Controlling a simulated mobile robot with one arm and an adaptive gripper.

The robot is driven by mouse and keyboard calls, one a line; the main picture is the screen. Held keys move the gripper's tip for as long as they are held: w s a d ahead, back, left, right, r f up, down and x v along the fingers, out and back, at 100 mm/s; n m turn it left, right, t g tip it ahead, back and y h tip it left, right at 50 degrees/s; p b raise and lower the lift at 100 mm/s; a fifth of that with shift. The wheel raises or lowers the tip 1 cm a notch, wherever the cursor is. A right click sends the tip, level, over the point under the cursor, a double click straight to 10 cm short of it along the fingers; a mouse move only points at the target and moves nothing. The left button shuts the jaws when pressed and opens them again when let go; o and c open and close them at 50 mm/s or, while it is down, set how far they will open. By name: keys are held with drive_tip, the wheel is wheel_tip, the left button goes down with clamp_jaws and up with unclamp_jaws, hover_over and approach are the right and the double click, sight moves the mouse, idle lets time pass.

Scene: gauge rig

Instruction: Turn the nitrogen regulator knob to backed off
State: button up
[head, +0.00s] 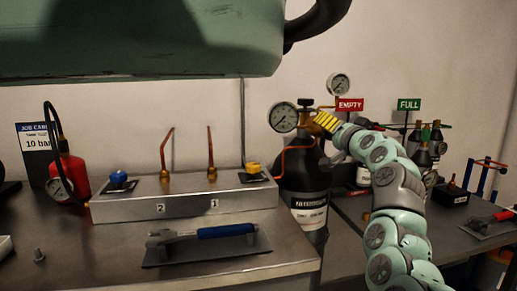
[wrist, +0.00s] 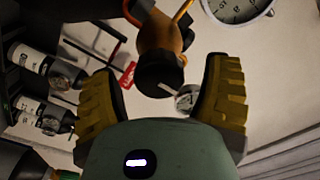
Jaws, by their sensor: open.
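The black nitrogen cylinder (head: 303,178) stands behind the bench's right end, with a brass regulator and two round gauges on top, the left gauge (head: 283,117) and the upper gauge (head: 339,84). In the wrist view the regulator knob (wrist: 158,78) is a dark round cap with a white line on its face, on a brass body. My gripper (head: 322,121) is at the regulator from the right; in the head view it hides the knob. In the wrist view its yellow ridged fingers stand wide apart, one on each side of the knob, with visible gaps. The gripper is open.
A metal manifold block (head: 185,199) with blue and yellow valve knobs stands on the bench, with a trowel (head: 208,244) in front. EMPTY (head: 349,105) and FULL (head: 408,104) signs stand behind my arm. A job card (head: 37,140) reads 10 bar. More cylinders stand right.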

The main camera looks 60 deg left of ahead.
drive_tip(key=v, duration=1.1)
drive_tip(key=shift+f, duration=0.1)
idle(0.6)
